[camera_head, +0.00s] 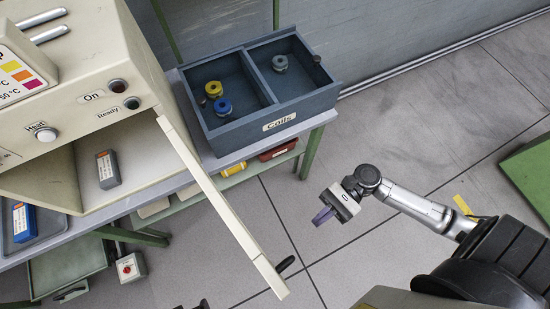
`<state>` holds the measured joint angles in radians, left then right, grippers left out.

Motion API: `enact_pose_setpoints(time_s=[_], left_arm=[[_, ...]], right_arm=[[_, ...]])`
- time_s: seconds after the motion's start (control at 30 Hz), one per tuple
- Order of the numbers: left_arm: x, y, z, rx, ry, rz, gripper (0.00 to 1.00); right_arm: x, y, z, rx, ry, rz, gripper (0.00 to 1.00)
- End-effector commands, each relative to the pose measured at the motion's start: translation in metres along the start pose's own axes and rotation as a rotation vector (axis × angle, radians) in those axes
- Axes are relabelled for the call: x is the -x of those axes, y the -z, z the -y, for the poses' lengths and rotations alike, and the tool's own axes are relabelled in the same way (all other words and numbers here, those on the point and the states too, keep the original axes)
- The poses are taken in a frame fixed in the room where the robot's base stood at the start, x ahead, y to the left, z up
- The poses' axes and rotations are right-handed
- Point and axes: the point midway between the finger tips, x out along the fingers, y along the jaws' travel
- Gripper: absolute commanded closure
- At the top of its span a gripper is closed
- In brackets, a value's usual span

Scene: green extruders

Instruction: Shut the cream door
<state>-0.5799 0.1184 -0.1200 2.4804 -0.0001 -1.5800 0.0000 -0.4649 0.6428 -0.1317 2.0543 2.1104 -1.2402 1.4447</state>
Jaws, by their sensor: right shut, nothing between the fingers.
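The cream door (222,208) stands wide open, swung out from the front of the cream machine (130,70) and seen nearly edge-on. Its hinge side is at the machine's right front corner, and its free end points to the lower right. A dark handle (285,264) sticks out on the right side near that free end. My left gripper cannot be made out.
A grey labelled box (108,170) lies inside the open chamber. A blue-grey "Coils" bin (265,127) holding several spools stands on the bench right of the machine. A blue box (24,222) lies in a tray at left. Floor between door and right gripper is clear.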

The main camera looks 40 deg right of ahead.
Motion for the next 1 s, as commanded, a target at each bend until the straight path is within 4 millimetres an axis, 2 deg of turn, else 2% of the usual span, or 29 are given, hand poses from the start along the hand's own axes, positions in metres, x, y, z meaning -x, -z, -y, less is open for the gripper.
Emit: enact_pose_setpoints(time_s=[0.17, 0.6, 0.8, 1.0], left_arm=[[-0.001, 0.000, -0.002, 0.006, -0.005, 0.000, 0.13], [-0.002, -0.001, 0.000, -0.001, 0.001, 0.001, 0.13], [-0.003, -0.001, 0.002, -0.006, 0.005, 0.002, 0.13], [-0.003, -0.001, 0.002, -0.007, 0.006, 0.002, 0.13]], right_arm=[[-0.022, 0.000, 0.000, 0.004, -0.001, 0.004, 1.00], [-0.102, -0.001, 0.000, 0.007, 0.000, 0.004, 1.00], [-0.125, 0.000, -0.001, 0.005, 0.000, 0.001, 1.00], [-0.135, 0.001, -0.001, 0.004, -0.001, -0.002, 1.00]])
